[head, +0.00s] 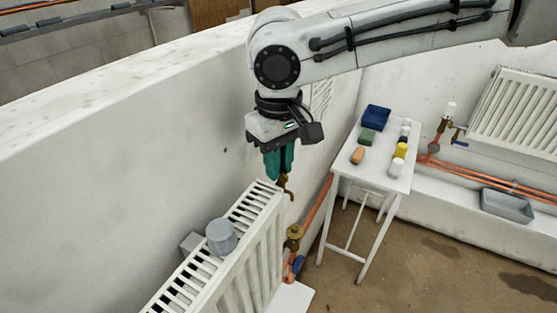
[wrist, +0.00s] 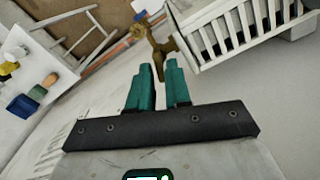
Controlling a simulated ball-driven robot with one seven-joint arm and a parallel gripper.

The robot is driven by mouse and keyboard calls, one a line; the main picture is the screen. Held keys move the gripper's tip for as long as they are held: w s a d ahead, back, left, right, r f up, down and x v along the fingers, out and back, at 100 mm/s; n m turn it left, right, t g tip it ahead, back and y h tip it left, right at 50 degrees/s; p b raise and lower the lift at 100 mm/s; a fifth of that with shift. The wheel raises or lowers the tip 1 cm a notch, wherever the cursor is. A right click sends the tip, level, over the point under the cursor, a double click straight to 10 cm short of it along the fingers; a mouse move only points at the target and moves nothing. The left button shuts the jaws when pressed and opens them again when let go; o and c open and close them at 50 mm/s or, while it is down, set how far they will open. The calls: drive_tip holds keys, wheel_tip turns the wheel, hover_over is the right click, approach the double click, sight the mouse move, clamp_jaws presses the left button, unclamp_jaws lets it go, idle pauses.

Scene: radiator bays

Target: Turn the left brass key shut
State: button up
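My gripper (head: 281,172) points down beside the near radiator's far end, with its teal fingers close together. A brass key (head: 286,188) is right below the fingertips. In the wrist view, the brass key (wrist: 164,43) lies just ahead of my fingertips (wrist: 158,66), and a narrow gap shows between the fingers. I cannot tell whether they grip the key or only stand beside it. The near white radiator (head: 255,215) stands against the low wall. A brass valve (head: 294,232) with a blue part sits lower, by its end.
The floor at the lower right is clear.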

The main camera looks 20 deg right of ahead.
drive_tip(key=shift+c, duration=0.4)
clamp_jaws()
drive_tip(key=shift+m, duration=0.4)
drive_tip(key=m+p, duration=0.2)
drive_tip(key=m, duration=0.2)
drive_tip(key=shift+r+m, duration=0.1)
drive_tip(key=shift+m, duration=0.2)
drive_tip(key=m+p, duration=0.3)
drive_tip(key=m, duration=0.2)
drive_tip(key=shift+s+d, duration=0.1)
drive_tip(key=shift+d, duration=0.05)
drive_tip(key=shift+m+p, duration=1.3)
drive_tip(key=shift+m, duration=0.3)
drive_tip(key=shift+d, duration=0.1)
